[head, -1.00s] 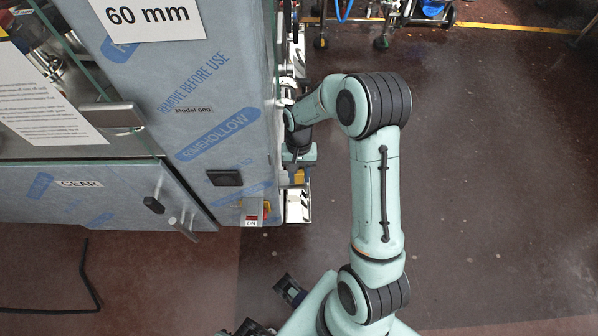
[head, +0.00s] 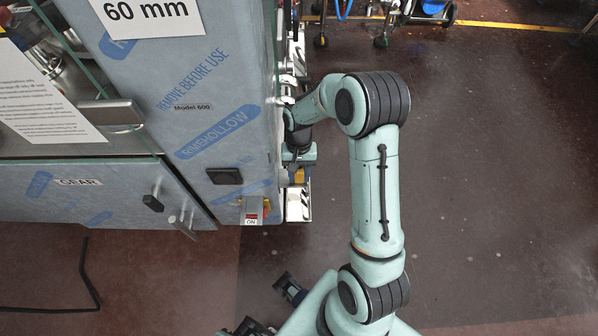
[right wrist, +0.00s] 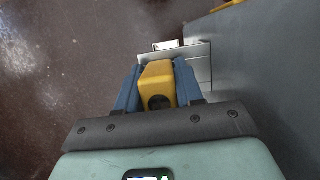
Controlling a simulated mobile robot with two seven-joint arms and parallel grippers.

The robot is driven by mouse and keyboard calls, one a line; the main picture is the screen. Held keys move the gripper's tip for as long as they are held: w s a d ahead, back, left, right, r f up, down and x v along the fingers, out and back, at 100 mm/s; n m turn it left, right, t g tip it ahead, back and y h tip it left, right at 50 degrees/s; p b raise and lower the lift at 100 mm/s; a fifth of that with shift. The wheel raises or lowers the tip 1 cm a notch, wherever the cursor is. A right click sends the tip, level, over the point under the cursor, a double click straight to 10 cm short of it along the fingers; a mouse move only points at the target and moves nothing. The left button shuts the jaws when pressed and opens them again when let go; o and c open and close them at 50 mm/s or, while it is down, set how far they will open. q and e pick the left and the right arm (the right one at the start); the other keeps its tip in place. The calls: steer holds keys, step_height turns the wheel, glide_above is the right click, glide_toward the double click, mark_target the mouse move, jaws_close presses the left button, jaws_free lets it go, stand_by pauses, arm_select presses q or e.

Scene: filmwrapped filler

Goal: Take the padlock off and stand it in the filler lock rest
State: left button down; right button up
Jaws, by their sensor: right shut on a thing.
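The padlock, a yellow block with a dark round spot on its near face, shows in the right wrist view (right wrist: 157,84). My right gripper (right wrist: 157,88) is shut on it, with a blue finger on each side. In the head view the right gripper (head: 298,166) is at the right side of the filler cabinet (head: 215,130), and a bit of yellow shows beside it. The shackle is hidden. Dark parts at the bottom of the head view may be my left gripper; its jaws are unclear.
A metal bracket (right wrist: 195,60) lies just beyond the padlock in the right wrist view, against the grey cabinet side (right wrist: 265,65). A red switch with an ON label (head: 252,213) is on the cabinet's front corner. The floor to the right (head: 490,180) is open.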

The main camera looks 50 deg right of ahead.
stand_by(0.3)
steer(key=o, duration=1.2)
steer(key=shift+f, duration=0.1)
steer(key=p+v, duration=0.1)
steer(key=v, duration=1.2)
steer(key=shift+d, duration=0.1)
